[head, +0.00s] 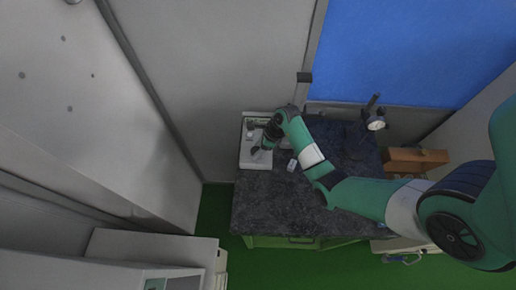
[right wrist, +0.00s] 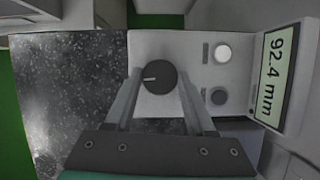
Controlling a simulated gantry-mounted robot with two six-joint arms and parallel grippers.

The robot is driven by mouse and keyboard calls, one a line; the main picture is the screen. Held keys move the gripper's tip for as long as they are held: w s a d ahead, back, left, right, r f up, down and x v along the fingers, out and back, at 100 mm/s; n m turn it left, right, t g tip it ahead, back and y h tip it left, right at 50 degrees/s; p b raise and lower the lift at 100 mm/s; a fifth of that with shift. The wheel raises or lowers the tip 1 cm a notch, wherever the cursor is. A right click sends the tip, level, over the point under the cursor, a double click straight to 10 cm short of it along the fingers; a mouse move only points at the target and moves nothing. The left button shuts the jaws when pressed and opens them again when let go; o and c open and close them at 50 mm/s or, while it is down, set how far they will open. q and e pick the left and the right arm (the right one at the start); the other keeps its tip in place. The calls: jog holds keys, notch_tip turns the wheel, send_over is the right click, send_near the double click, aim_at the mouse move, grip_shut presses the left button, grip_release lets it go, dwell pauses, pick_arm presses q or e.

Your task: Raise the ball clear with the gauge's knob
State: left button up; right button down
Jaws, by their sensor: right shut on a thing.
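The gauge (head: 247,158) is a pale, flat unit at the left end of the dark speckled table, and my right arm partly covers it. In the right wrist view its panel (right wrist: 190,98) carries a round black knob (right wrist: 158,77) with a light pointer line, and two round buttons. A tilted display (right wrist: 281,74) reads 92.4 mm. My right gripper (right wrist: 158,85) has its fingers on either side of the knob and is shut on it; in the head view the gripper (head: 262,148) is over the gauge. I cannot make out the ball. My left gripper is not in view.
The speckled table (head: 265,205) has bare room in front of the gauge. A small pale block (head: 292,165) lies right of the gauge. A dial indicator (head: 376,122) on a stand is at the back right, near a brown wooden box (head: 415,157).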

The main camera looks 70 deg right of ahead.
jog(key=shift+m, duration=0.3)
dwell(0.4)
jog(key=shift+c, duration=1.2)
grip_release()
jog(key=shift+r, duration=0.1)
